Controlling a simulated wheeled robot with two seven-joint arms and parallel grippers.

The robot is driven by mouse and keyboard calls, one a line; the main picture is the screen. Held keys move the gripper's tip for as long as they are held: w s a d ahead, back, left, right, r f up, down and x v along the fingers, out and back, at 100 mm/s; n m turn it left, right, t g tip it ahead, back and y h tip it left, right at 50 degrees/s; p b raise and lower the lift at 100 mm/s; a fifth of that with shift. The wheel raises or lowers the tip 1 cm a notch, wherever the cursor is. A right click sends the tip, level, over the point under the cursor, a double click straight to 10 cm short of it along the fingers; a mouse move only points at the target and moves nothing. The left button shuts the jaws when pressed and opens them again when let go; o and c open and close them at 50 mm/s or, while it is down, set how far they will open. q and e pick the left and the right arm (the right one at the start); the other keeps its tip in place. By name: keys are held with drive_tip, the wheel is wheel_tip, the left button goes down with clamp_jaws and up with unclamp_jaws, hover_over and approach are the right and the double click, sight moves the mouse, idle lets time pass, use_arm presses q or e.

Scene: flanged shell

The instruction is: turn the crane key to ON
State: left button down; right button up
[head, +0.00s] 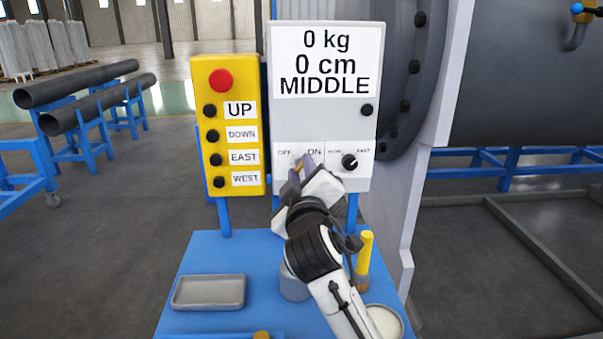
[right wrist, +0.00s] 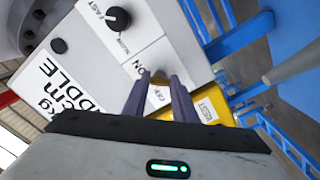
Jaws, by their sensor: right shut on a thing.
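The grey control box (head: 322,120) stands upright on the blue bench, with a screen reading 0 kg, 0 cm, MIDDLE. The crane key (head: 298,167) sits low on its front between the OFF and ON labels; only a small yellowish part shows. My right gripper (head: 304,165) is shut on the key and hides most of it. In the right wrist view its two purple-grey fingers (right wrist: 161,88) reach the panel beside the labels. Which way the key points cannot be told. My left gripper is not in view.
A black SLOW/FAST knob (head: 349,161) is just right of the key. A yellow button box (head: 226,125) with a red button stands to the left. The blue bench (head: 215,257) bears a grey tray (head: 209,291) and a yellow-handled tool (head: 365,250).

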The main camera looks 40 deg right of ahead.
drive_tip(key=shift+m, duration=0.4)
drive_tip(key=o, duration=1)
drive_tip(key=shift+o, duration=0.2)
drive_tip(key=b+v, duration=0.1)
drive_tip(key=v, duration=0.6)
drive_tip(key=shift+s, duration=0.25)
drive_tip(key=shift+a, duration=0.15)
